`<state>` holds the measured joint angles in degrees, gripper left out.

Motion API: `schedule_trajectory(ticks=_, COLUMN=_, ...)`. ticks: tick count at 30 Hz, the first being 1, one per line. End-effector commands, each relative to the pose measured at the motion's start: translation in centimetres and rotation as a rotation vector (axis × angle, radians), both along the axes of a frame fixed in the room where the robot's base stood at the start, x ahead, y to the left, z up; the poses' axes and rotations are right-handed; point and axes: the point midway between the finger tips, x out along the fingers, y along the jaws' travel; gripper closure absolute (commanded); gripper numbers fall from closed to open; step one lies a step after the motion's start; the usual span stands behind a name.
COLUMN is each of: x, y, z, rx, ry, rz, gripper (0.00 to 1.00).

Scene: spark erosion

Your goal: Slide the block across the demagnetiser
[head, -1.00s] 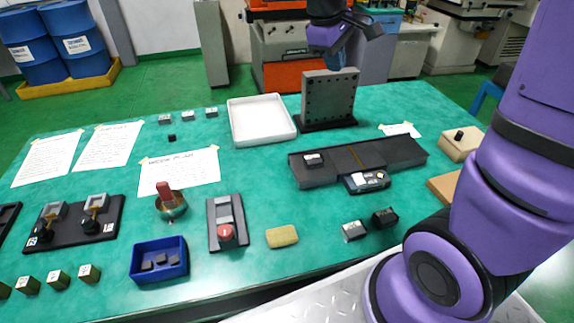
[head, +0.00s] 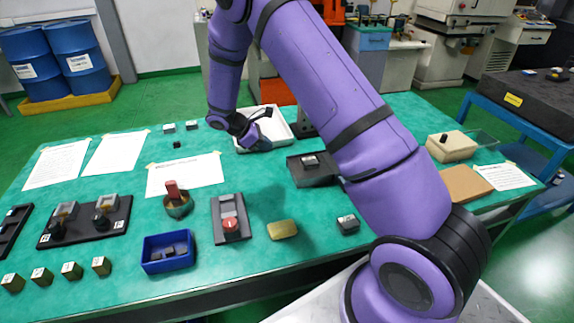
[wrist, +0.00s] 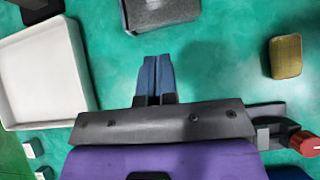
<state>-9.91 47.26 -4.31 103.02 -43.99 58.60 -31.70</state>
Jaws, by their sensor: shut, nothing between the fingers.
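The demagnetiser looks to be the long dark plate (head: 312,177); my arm hides its right part in the head view. A small metal block (head: 309,159) with a pale label sits on its left end. In the wrist view the plate (wrist: 185,18) and the block (wrist: 155,6) show at the top edge, partly cut off. My gripper (wrist: 157,58) has its blue fingers together with nothing between them. The fingertips are apart from the plate's near edge in that picture. In the head view my gripper (head: 264,146) is left of the plate, by the white tray.
The white tray (head: 277,143) stands behind my gripper. A yellow pad (head: 282,229), a box with a red knob (head: 231,218) and a blue bin (head: 167,263) are nearer the front edge. Another small block (head: 348,224) stands in front. Green table is clear between.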

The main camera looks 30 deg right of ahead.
Motion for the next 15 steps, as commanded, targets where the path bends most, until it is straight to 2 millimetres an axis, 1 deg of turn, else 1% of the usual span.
schedule_trajectory(ticks=1, x=0.2, y=-0.1, z=-0.8, rx=-0.006, ry=0.014, rz=0.011, gripper=1.00)
schedule_trajectory(ticks=3, x=0.3, y=-0.1, z=-1.5, rx=-0.013, ry=0.026, rz=0.024, gripper=1.00)
schedule_trajectory(ticks=8, x=0.2, y=-0.6, z=-2.3, rx=-0.017, ry=0.034, rz=0.031, gripper=1.00)
schedule_trajectory(ticks=11, x=-0.1, y=-1.4, z=-3.2, rx=-0.016, ry=0.034, rz=0.030, gripper=1.00)
schedule_trajectory(ticks=15, x=-0.6, y=-3.1, z=-4.9, rx=-0.016, ry=0.035, rz=0.029, gripper=1.00)
